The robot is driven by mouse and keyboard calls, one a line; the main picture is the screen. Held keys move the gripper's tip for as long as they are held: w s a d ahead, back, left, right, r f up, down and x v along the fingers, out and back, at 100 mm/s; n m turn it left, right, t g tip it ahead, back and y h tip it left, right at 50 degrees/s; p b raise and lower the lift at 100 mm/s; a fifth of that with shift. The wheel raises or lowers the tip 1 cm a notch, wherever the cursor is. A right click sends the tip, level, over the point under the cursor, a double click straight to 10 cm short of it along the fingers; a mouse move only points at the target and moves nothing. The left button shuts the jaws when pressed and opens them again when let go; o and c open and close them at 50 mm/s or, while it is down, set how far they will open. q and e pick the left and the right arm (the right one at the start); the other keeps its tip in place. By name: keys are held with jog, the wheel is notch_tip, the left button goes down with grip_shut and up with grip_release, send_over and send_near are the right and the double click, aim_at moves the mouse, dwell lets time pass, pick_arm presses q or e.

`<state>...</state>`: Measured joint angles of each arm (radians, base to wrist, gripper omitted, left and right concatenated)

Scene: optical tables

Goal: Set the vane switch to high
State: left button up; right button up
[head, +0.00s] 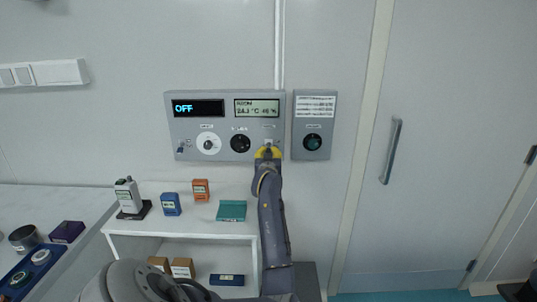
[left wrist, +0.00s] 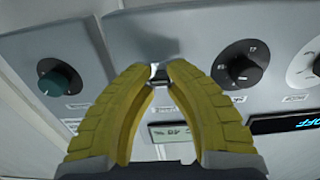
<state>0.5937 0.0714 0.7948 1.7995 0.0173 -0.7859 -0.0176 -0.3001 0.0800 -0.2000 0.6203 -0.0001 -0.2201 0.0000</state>
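A grey control panel (head: 222,146) is on the wall, with a lit "OFF" display (head: 198,108) and a room readout (head: 257,108). My left gripper (head: 268,152) is at the panel's lower right corner. In the left wrist view its yellow fingers (left wrist: 160,72) converge on a small switch (left wrist: 159,69), which shows between the tips as a dark and metallic bit. I take it as the vane switch; its label is unreadable and its setting is mostly hidden by the fingers. The fingertips appear to touch its sides. My right gripper is not in view.
A white dial (head: 208,143), a black knob (head: 240,143) and a small lever (head: 180,150) are on the same panel. A separate box with a green knob (head: 312,142) is close on the right. A shelf (head: 185,228) with small boxes stands below.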

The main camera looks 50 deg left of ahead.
aim_at(269, 151)
pick_arm(q)
grip_shut()
notch_tip(269, 151, up, 3)
jog(key=g+h, duration=0.5)
jog(key=h, duration=0.1)
jog(key=shift+d+g+h, duration=0.1)
jog(key=shift+g+h, duration=0.2)
jog(key=shift+r+g+h, duration=0.4)
jog(key=shift+g+h, duration=0.6)
jog(key=shift+h, duration=0.1)
jog(key=shift+w+a+r, duration=0.1)
jog(key=shift+a, duration=0.1)
